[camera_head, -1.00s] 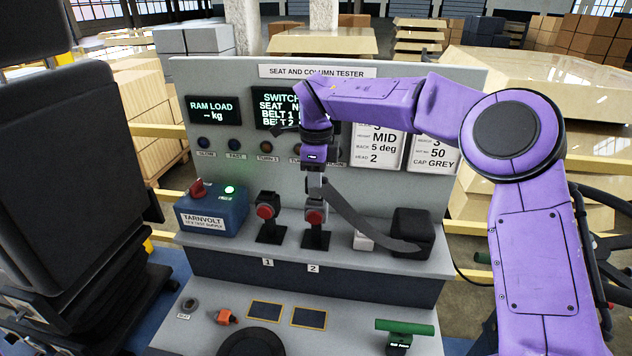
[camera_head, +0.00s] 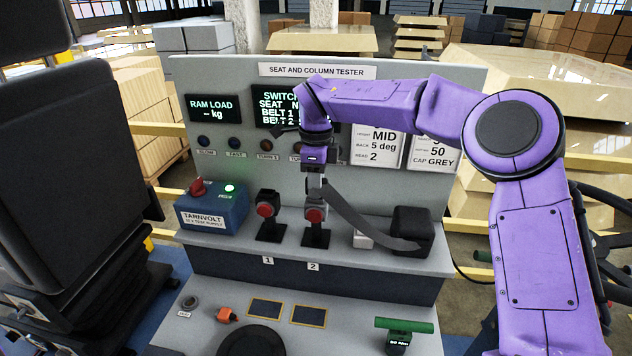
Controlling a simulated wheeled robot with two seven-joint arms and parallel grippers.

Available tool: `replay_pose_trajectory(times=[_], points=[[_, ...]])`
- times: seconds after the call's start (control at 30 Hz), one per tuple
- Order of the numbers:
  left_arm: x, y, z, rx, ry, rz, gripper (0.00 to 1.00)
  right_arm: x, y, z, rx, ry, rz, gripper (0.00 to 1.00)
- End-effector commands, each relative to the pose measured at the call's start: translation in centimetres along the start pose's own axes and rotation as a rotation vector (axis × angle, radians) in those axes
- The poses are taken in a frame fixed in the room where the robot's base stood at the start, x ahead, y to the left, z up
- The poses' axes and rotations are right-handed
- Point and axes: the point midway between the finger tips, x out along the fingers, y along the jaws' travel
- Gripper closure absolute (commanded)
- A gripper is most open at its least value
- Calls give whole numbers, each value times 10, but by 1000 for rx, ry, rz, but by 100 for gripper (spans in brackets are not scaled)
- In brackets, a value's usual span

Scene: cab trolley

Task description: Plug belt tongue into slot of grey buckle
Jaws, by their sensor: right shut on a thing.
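Two buckles with red buttons stand on dark brackets on the tester's ledge. The buckle at label 1 (camera_head: 267,211) looks black. The buckle at label 2 (camera_head: 316,213) looks grey. My right gripper (camera_head: 315,183) points down right above the buckle at 2, shut on the belt tongue, which is mostly hidden by the fingers. Whether the tongue is inside the slot cannot be told. The dark belt webbing (camera_head: 362,224) runs from the gripper down right to a black retractor block (camera_head: 412,231). My left gripper is not in view.
A blue supply box (camera_head: 212,209) with a red knob and lit green lamp stands left on the ledge. A small white block (camera_head: 363,240) sits behind the webbing. A green-handled part (camera_head: 404,326) is on the lower panel. A dark seat (camera_head: 75,170) fills the left.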

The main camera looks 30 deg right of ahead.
Motion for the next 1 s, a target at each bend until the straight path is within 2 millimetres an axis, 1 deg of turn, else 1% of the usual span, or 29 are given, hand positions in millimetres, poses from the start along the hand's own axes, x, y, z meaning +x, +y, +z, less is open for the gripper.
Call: replay_pose_trajectory(times=[0.17,0.2,0.27,0.53,0.67,0.77,0.9,1.0], points=[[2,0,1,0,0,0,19,4,0,0,0,0,0,100],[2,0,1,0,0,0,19,4,0,0,0,0,0,65],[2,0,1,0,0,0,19,3,0,0,0,0,0,46],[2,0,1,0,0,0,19,3,0,0,-1,0,0,45],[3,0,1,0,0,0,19,-6,0,0,-1,-1,-1,45],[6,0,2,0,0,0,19,-24,0,1,0,-4,-3,45],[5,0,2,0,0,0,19,-58,0,1,1,-3,-3,45],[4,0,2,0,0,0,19,-78,0,0,1,-3,-2,45]])
